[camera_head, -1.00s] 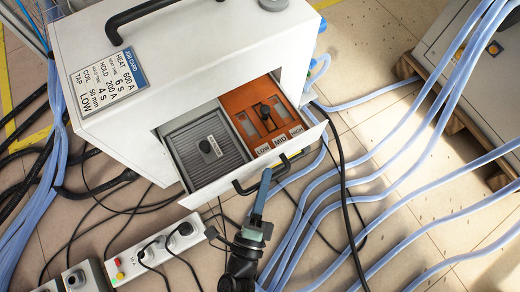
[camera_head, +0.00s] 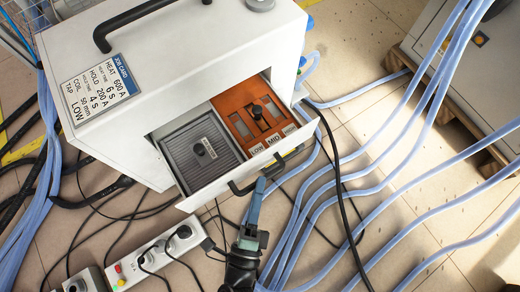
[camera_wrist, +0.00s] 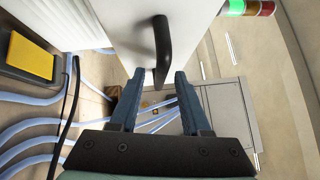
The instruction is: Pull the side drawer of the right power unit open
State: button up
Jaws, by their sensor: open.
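The white power unit (camera_head: 190,45) has its side drawer (camera_head: 226,177) pulled out in the head view. The drawer holds a grey ribbed panel (camera_head: 186,163) with a black knob and an orange panel (camera_head: 236,128) marked LOW, MID and HIGH. A black bar handle (camera_head: 240,190) is on the drawer's front; it also shows in the wrist view (camera_wrist: 162,45). My gripper (camera_head: 261,183) is open and empty, close to the handle's outer side. In the wrist view its fingertips (camera_wrist: 159,78) lie either side of the handle's lower end; I cannot tell whether they touch it.
A white power strip (camera_head: 155,255) with plugs lies on the floor to the left of my arm. Blue hoses (camera_head: 320,190) and a black cable (camera_head: 340,185) run across the floor at right. Another cabinet (camera_head: 485,75) stands on a pallet at upper right.

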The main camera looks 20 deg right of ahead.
jog(key=p+v, duration=0.1)
jog(key=v, duration=1)
jog(key=shift+p, duration=0.3)
